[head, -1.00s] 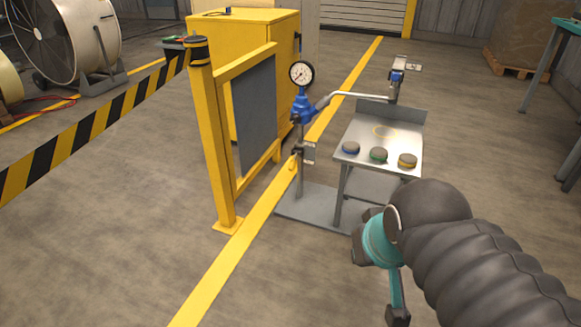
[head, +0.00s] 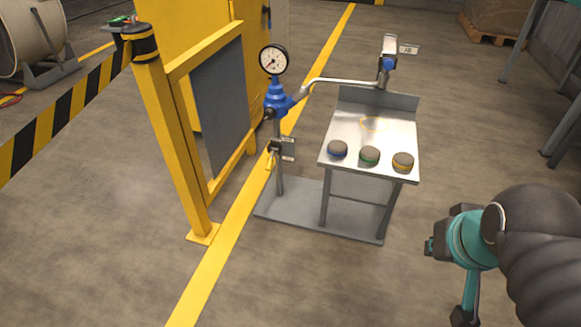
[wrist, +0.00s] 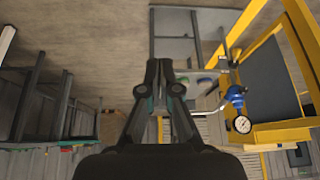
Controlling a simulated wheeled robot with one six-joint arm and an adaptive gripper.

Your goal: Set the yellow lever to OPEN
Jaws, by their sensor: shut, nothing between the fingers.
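The small yellow lever (head: 271,161) hangs low on the grey post of the rotor stand, beside small grey label plates (head: 288,149). Its label text is too small to read. A blue valve body (head: 278,101) and a round white gauge (head: 273,60) sit above it on the post. In the wrist view the stand looks upside down, with the gauge (wrist: 242,124) right of my gripper (wrist: 159,66). My gripper is shut and empty, apart from the lever and stand. In the head view only my arm shows at lower right, and the fingers cannot be made out.
A metal table (head: 350,128) right of the post carries blue, green and yellow knobs. A pipe (head: 335,81) runs above it. A yellow guard frame (head: 175,140) with a striped barrier (head: 60,128) stands left of the post. The floor in front is clear.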

